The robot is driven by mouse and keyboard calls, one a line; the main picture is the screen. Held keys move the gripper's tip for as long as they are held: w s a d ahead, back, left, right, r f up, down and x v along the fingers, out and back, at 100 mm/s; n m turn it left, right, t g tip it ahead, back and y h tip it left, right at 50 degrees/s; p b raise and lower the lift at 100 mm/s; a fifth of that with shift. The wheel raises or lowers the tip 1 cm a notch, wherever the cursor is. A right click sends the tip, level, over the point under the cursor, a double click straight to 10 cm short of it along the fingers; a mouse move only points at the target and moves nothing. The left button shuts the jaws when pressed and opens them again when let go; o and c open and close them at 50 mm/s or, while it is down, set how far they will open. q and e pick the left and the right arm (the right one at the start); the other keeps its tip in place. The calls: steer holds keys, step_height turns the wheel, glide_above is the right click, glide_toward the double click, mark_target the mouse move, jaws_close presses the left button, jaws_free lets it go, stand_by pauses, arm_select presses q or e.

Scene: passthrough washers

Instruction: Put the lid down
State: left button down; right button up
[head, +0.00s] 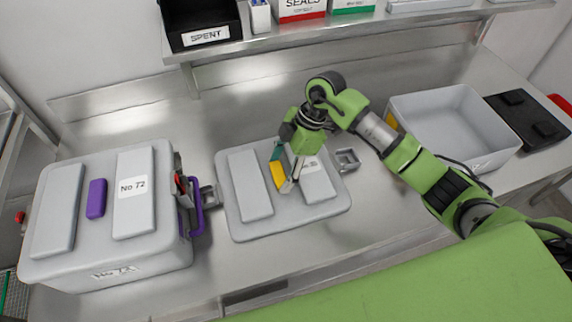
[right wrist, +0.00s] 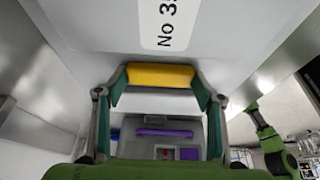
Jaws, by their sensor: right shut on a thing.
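The grey lid (head: 250,186) with two raised panels, a white label and a yellow handle (head: 278,176) is over the middle of the steel bench. My right gripper (head: 287,180) is above it, shut on the yellow handle. In the right wrist view the handle (right wrist: 160,75) lies between the two fingers, and part of a "No 3" label (right wrist: 176,22) shows on the lid. The lid looks roughly level and close to the bench; whether it touches is hard to tell. An open grey box (head: 450,125) stands at the right. My left gripper is not in view.
A closed grey box (head: 110,255) marked No 72, with a purple handle (head: 97,198), stands at the left. Small grey brackets (head: 347,159) flank the lid. A black SPENT bin (head: 200,25) is on the shelf. A black lid-like panel (head: 527,118) lies far right.

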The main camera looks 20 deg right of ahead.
mark_target(288, 174)
steer(key=o, duration=1.8)
steer(key=shift+s+a, duration=0.2)
steer(key=shift+a, duration=0.15)
steer(key=shift+o, duration=0.8)
steer(key=shift+w, duration=0.3)
steer(key=shift+s+d, duration=0.1)
steer(key=shift+d+r, duration=0.15)
steer(key=shift+r, duration=0.45)
steer(key=b+v, duration=0.1)
steer(key=v, duration=0.3)
steer(key=shift+d+r, duration=0.2)
steer(key=shift+r, duration=0.15)
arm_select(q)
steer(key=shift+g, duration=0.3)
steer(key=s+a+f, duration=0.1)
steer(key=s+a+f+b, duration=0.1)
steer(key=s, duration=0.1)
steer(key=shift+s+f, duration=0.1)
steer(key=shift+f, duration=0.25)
arm_select(e)
steer(key=v, duration=0.6)
